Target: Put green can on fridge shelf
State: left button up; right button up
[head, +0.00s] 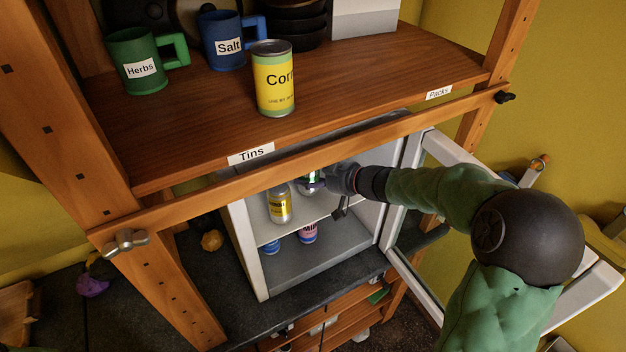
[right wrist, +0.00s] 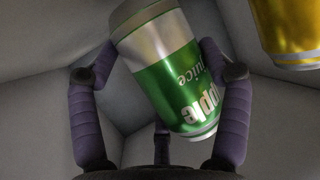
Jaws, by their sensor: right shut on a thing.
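The green can (right wrist: 172,75), with "apple juice" lettering, is between the fingers of my right gripper (right wrist: 160,75), which is shut on it. In the right wrist view the can looks tilted. In the head view my right gripper (head: 335,185) reaches inside the open fridge, and only a small part of the green can (head: 310,182) shows beside it. The fridge shelf (head: 300,212) is white. A yellow can (head: 279,205) stands on it, left of the gripper. I cannot tell whether the green can touches the shelf. My left gripper is not in view.
The fridge door (head: 405,255) stands open at the right, beside my arm. A wooden beam (head: 320,165) crosses above the opening. Pink (head: 308,233) and blue (head: 271,247) cans are below the shelf. A corn tin (head: 273,78) and mugs stand on the wooden shelf above.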

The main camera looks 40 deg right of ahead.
jog(key=shift+f, duration=0.95)
jog(key=shift+f, duration=0.15)
jog(key=o, duration=1.4)
jog(key=shift+f, duration=0.1)
jog(key=shift+c, duration=0.2)
jog(key=shift+s+d+r, duration=0.15)
jog(key=shift+s+r, duration=0.1)
jog(key=shift+r, duration=0.1)
jog(key=p+v, duration=0.2)
jog(key=v, duration=0.9)
jog(key=shift+s, duration=0.25)
